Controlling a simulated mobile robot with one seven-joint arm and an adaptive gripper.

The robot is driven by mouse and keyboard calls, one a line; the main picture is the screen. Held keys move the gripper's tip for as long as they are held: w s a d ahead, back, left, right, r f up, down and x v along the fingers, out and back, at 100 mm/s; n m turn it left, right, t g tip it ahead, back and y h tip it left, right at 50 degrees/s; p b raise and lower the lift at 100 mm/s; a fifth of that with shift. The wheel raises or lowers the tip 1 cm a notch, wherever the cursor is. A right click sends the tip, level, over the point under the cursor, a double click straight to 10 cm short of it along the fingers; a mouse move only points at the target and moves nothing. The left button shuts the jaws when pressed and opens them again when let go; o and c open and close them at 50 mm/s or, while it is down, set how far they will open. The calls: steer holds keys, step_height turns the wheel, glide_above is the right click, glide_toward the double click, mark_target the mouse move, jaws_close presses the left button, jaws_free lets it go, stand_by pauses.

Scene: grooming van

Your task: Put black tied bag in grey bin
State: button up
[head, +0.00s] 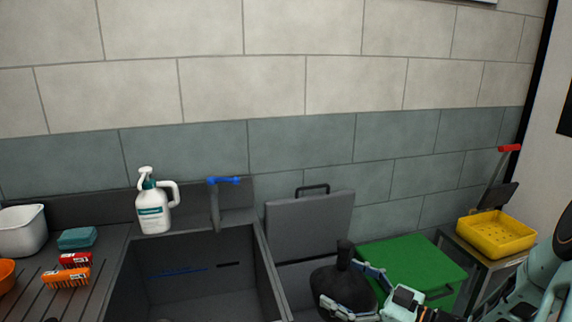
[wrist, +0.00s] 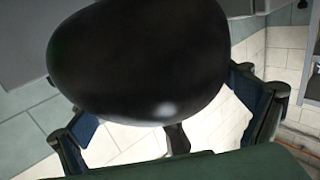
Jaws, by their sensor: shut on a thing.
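The black tied bag (head: 340,283) is a round dark bundle with a knotted neck on top, at the lower middle of the head view. My gripper (head: 347,286) is shut on it, with fingers on both sides. In the wrist view the bag (wrist: 140,60) fills the upper middle, between the two blue-black fingers. The grey bin (head: 308,226) appears to be the grey box with a raised, black-handled lid, just behind and left of the bag. Its lower part and opening are largely hidden by the bag and the frame edge.
A green lid or box (head: 410,262) stands right of the bag, close to my arm. A yellow tray (head: 495,233) sits on a stand farther right. A deep sink (head: 195,275) with a blue-handled tap (head: 215,200) and a white pump bottle (head: 153,212) are at left.

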mark_target(350, 247)
step_height(350, 247, up, 10)
steer(key=m+t+h+p, duration=0.1)
steer(key=p, duration=0.3)
steer(key=m+t+h+p, duration=0.1)
steer(key=p, duration=0.2)
steer(key=m+t+h+p, duration=0.1)
steer(key=p, duration=0.3)
steer(key=shift+w+f+h+p, duration=0.1)
steer(key=shift+f+h+p, duration=0.15)
steer(key=shift+h+p, duration=0.1)
steer(key=r+m+t+h+p, duration=0.1)
steer(key=p, duration=0.2)
steer(key=shift+r, duration=0.25)
steer(key=shift+s+d+r+h+p, duration=0.15)
steer(key=shift+s+h+p, duration=0.1)
steer(key=shift+p, duration=0.3)
